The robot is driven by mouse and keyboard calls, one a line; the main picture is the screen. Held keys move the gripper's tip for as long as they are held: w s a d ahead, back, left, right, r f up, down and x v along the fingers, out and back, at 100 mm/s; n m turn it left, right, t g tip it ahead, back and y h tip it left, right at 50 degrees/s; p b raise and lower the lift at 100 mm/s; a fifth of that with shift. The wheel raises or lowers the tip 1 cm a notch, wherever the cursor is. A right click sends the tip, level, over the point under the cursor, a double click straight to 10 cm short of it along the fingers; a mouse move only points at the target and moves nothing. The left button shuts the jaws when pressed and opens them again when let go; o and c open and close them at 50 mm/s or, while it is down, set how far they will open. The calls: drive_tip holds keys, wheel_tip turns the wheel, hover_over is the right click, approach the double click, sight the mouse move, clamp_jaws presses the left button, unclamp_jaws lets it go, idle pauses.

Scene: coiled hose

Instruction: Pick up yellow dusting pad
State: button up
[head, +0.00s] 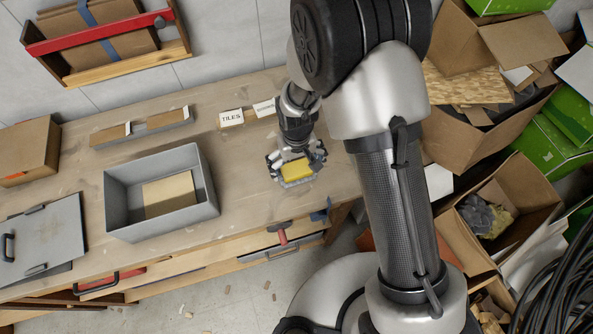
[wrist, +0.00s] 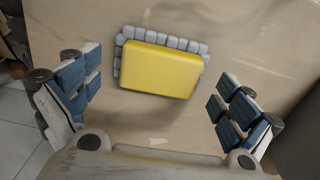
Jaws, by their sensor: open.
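The yellow dusting pad (head: 296,169) lies near the front right of the wooden workbench. In the wrist view the yellow dusting pad (wrist: 160,69) is a rounded yellow block with a grey, bumpy border showing along its far and side edges. My gripper (head: 297,163) is over the pad, with its fingers on either side of it. In the wrist view my gripper (wrist: 158,100) is open, with blue-grey padded fingers spread wider than the pad. Both fingers appear apart from the pad, and nothing is held between them.
A grey bin (head: 212,190) with a tan block inside stands left on the workbench (head: 80,160). A small grey tray (head: 140,128) and labels reading "TILES" (head: 231,118) lie behind. A blue clamp-like item (head: 320,215) is at the front edge. Cardboard boxes (head: 490,130) crowd the right.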

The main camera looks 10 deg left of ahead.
wheel_tip(320, 180, down, 2)
drive_tip(key=shift+c, duration=0.5)
drive_tip(key=c, duration=1.1)
